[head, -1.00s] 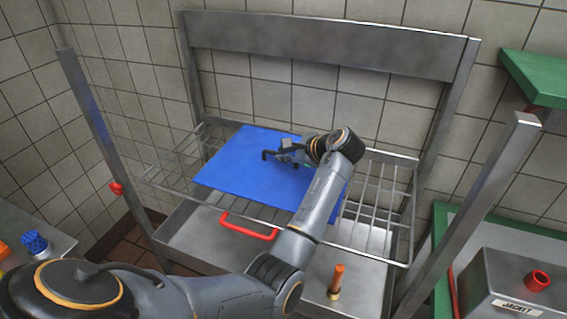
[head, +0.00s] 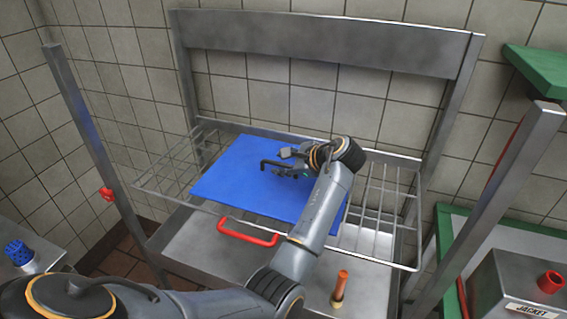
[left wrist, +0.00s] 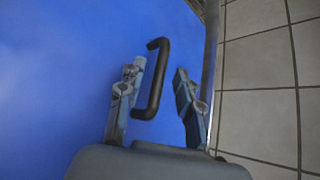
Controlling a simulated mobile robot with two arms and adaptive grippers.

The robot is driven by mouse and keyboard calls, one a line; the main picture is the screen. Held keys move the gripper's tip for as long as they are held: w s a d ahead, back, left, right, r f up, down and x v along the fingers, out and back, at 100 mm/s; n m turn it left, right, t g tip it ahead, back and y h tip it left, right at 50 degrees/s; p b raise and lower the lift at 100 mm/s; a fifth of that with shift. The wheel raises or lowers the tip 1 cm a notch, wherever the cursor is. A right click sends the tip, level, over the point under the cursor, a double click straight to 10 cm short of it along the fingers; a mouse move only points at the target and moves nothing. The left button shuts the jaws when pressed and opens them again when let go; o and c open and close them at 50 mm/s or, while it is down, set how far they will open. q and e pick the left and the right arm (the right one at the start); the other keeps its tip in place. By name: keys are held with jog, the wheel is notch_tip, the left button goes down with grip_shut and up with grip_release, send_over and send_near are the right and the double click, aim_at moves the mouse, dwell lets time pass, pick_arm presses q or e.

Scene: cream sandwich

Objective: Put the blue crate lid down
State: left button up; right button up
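The blue crate lid (head: 240,185) lies flat, slightly turned, across the wire basket (head: 385,225) in the metal frame. Its black handle (head: 268,164) stands on its top face and also shows in the left wrist view (left wrist: 163,75). My left gripper (head: 294,164) is just above the lid at the handle. In the left wrist view its two fingers (left wrist: 158,105) are spread, with the handle between them and a gap on the right side. Whether the left finger touches the handle is unclear. My right gripper is not in view.
A red handle (head: 248,232) is at the basket's front. An orange-handled tool (head: 340,287) stands on the metal shelf below. Metal posts (head: 95,140) flank the frame. A metal box labelled JACKET (head: 520,285) is at right, and a blue object (head: 18,252) at left.

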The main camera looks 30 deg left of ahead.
pick_arm(q)
jog(key=shift+r, duration=0.1)
jog(key=b+v, duration=0.2)
jog(key=v, duration=1)
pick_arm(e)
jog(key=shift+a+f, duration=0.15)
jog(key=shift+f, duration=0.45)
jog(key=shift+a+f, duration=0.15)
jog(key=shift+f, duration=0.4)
pick_arm(q)
jog(key=shift+r, duration=0.1)
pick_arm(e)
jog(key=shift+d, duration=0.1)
